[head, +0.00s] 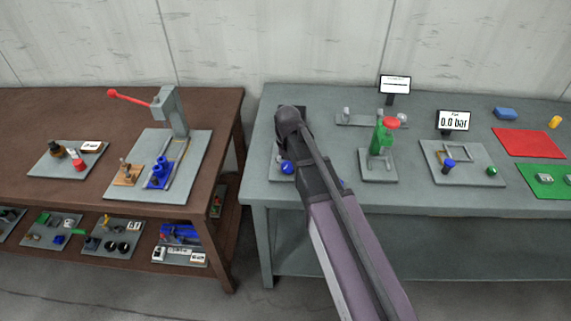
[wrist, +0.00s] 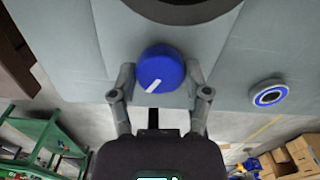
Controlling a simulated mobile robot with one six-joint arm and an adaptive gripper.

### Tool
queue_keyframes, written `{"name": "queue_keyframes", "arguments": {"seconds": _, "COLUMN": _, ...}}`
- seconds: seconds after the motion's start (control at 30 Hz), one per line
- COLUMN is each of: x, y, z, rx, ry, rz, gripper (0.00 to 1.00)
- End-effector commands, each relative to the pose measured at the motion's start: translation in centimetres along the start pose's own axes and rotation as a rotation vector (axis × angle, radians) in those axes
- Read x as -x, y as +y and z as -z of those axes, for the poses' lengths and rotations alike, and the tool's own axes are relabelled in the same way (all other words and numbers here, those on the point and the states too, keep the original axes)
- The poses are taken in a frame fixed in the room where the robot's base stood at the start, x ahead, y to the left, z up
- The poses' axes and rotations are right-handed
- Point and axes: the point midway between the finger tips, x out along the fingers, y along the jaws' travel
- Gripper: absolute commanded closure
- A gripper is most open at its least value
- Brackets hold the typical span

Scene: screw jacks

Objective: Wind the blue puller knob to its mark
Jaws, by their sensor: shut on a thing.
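The blue knob (wrist: 160,68) is round, with a white pointer line on its face slanting to the lower left in the wrist view. My gripper (wrist: 160,76) has one finger on each side of it and is shut on it. A blue ring with a pale band and dark centre (wrist: 269,96) lies to the right, apart from the gripper. In the head view, a blue round thing (head: 287,168) shows beside my arm on the grey bench; most of its station and my fingers are hidden. I cannot make out a target mark for the knob.
A brown bench (head: 225,150) with a press stands left, across a gap.

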Motion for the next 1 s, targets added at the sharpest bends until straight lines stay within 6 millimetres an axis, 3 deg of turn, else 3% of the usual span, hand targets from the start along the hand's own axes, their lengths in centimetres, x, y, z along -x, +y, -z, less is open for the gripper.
{"name": "queue_keyframes", "arguments": {"seconds": 0.37, "x": -0.08, "y": 0.01, "z": 0.43, "rx": 0.005, "ry": 0.009, "rz": -0.001, "gripper": 0.86}}
{"name": "queue_keyframes", "arguments": {"seconds": 0.4, "x": -0.08, "y": 0.0, "z": 0.44, "rx": 0.004, "ry": 0.009, "rz": -0.001, "gripper": 0.27}}
{"name": "queue_keyframes", "arguments": {"seconds": 0.5, "x": -0.08, "y": -0.02, "z": 0.36, "rx": 0.004, "ry": 0.007, "rz": -0.001, "gripper": 0.04}}
{"name": "queue_keyframes", "arguments": {"seconds": 1.0, "x": 0.07, "y": -0.07, "z": 0.13, "rx": -0.01, "ry": 0.003, "rz": 0.001, "gripper": 0.05}}
